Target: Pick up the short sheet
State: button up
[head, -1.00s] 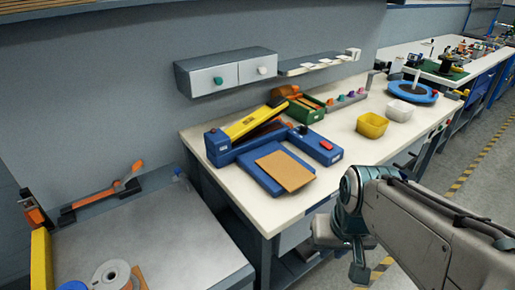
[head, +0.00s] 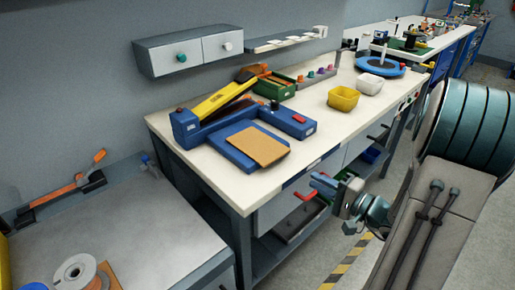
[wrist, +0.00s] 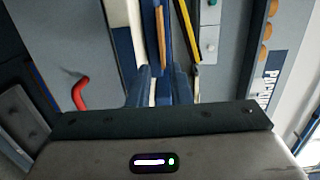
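The short sheet is a flat tan-brown rectangle (head: 257,146) in the head view. It lies on the blue plate (head: 232,158) of a blue device with a raised yellow arm (head: 224,96). My gripper (head: 318,184) is beyond the table's front edge, lower right of the sheet and apart from it. In the wrist view my gripper's blue fingers (wrist: 163,88) stand apart with a gap between them and nothing held. A thin orange-brown strip beyond them, seen nearly edge-on, looks like the sheet (wrist: 162,35).
The white table (head: 206,166) has drawers and a red handle (head: 310,194) below its front edge. Yellow (head: 343,98) and white (head: 369,84) bins stand right of the device. A grey bench (head: 120,235) with a spool (head: 80,272) is front left. A two-drawer cabinet (head: 188,50) hangs above.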

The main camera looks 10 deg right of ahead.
jog(key=d+t, duration=0.1)
send_near(281, 156)
jog(key=w+a, duration=0.1)
jog(key=w, duration=0.1)
jog(key=shift+w+a+m+h+p, duration=0.3)
jog(key=shift+w+a+h+p, duration=0.05)
jog(key=shift+w+h+p, duration=0.05)
jog(key=shift+p+x, duration=0.45)
jog(key=shift+x, duration=2.2)
jog(key=shift+s+a+r, duration=0.1)
jog(key=shift+a, duration=0.1)
grip_shut()
